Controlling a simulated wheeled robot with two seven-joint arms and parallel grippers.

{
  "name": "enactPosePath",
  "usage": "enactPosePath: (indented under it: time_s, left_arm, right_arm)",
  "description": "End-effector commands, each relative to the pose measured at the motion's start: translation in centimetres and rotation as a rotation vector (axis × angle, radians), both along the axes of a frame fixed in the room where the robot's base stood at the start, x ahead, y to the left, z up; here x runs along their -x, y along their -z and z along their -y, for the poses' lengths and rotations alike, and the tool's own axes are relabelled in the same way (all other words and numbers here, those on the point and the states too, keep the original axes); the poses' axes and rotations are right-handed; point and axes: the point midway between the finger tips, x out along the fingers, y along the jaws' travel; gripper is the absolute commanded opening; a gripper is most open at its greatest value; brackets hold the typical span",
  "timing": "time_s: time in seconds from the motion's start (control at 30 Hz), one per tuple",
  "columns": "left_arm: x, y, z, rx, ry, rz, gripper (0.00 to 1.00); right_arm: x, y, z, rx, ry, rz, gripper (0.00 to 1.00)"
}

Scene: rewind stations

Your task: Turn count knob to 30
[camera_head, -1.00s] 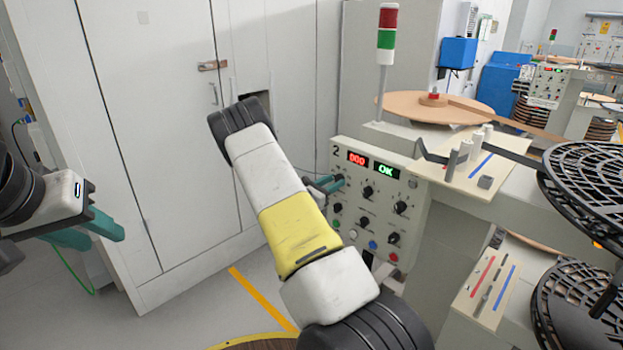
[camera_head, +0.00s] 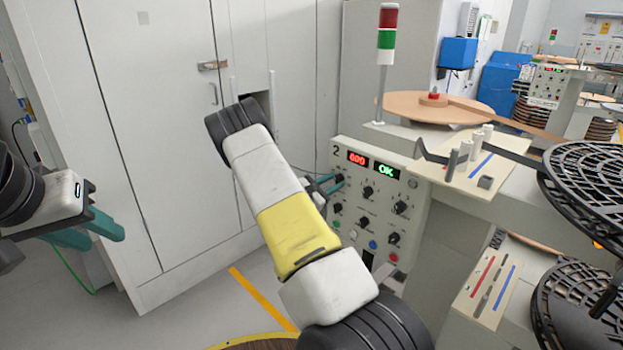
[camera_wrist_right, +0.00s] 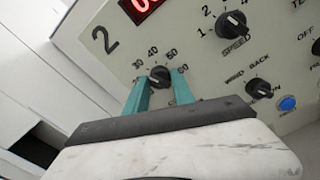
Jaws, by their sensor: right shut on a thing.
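The control panel (camera_head: 380,215) of station 2 faces me, with a red display (camera_head: 357,159) that seems to read 600 and a green OK display. The count knob (camera_wrist_right: 160,76) is black, with a dial printed 30, 40, 50 and 60 showing around it in the right wrist view. My right gripper (camera_wrist_right: 160,88) has its teal fingers on both sides of this knob and is shut on it. In the head view the right fingertips (camera_head: 332,184) reach the panel's upper left. The knob's exact pointer direction is unclear. My left gripper (camera_head: 96,232) is open and empty at the left.
Close by on the panel are the speed knob (camera_wrist_right: 231,24), the wind/back knob (camera_wrist_right: 259,89) and a blue button (camera_wrist_right: 288,103). A grey cabinet (camera_head: 150,120) stands behind my arms. Black reels (camera_head: 590,180) are at the right.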

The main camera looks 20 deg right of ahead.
Motion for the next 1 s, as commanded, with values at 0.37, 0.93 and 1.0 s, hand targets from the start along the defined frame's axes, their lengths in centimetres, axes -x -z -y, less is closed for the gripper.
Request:
enactPosePath:
  time_s: [0.37, 0.93, 1.0]
  left_arm:
    - [0.0, 0.0, 0.0, 0.0, 0.0, 0.0, 0.36]
    - [0.0, 0.0, 0.0, 0.0, 0.0, 0.0, 0.36]
    - [0.0, 0.0, 0.0, 0.0, 0.0, 0.0, 0.36]
  right_arm:
    - [0.0, 0.0, 0.0, 0.001, -0.001, -0.001, 0.52]
    - [2.0, 0.0, -5.0, 0.0, -0.004, -0.002, 0.52]
    - [2.4, 0.0, -5.9, 0.001, -0.002, -0.002, 0.52]
